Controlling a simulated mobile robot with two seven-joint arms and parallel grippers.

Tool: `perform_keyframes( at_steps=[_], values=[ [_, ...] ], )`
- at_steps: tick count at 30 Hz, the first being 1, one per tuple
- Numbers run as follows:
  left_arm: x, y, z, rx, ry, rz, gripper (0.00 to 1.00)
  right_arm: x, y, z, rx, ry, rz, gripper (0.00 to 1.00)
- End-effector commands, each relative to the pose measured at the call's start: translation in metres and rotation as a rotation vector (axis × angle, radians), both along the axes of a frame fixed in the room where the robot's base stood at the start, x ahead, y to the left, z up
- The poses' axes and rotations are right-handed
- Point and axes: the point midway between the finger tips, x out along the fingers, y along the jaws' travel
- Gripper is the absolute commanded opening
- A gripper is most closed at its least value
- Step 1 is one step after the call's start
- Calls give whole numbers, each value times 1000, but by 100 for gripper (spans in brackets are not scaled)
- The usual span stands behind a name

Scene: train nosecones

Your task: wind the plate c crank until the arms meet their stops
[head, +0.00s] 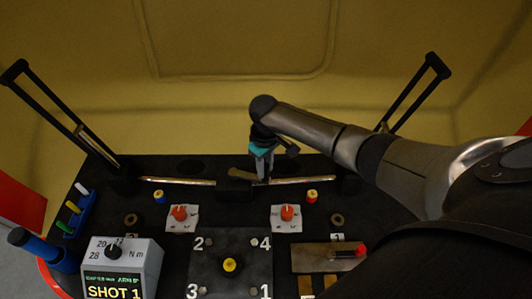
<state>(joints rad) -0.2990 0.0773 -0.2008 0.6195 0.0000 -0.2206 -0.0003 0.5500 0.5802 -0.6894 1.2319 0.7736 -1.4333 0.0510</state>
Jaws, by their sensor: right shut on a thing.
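My right gripper (263,172) reaches in from the right and points down at the back middle of the dark bench. It is shut on the crank, whose short brownish bar (239,174) shows just left of the fingers. The grip itself is mostly hidden by the gripper. Two black arms stand raised and tilted outward, one at the left (45,97) and one at the right (412,94). Whether they touch any stops cannot be seen. My left gripper is not in view.
Red knobs (180,213) (287,213) sit on white pads. A grey torque display box (122,265) and a blue marker rack (80,212) stand left. A red-handled tool (350,252) lies right.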

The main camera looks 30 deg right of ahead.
Motion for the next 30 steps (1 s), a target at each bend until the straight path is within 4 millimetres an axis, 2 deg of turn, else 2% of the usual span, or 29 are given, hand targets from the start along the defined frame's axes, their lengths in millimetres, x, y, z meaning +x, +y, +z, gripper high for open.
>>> perform_keyframes(
  at_steps=[1, 15, 21, 30],
  values=[
    [-1, 0, 15, 0, 1, 0, 84, -4, 5, 6, 4, 6, -32, 0],
    [-1, 0, 82, 0, 2, 0, 84, -23, 38, 5, 6, 8, -399, 0],
    [-1, 0, 102, 0, 1, 0, 84, -27, 57, 4, 7, 8, -589, 0],
    [-1, 2, 118, 2, 1, 0, 84, -27, 84, 1, 5, 6, -859, 0]
  ],
)
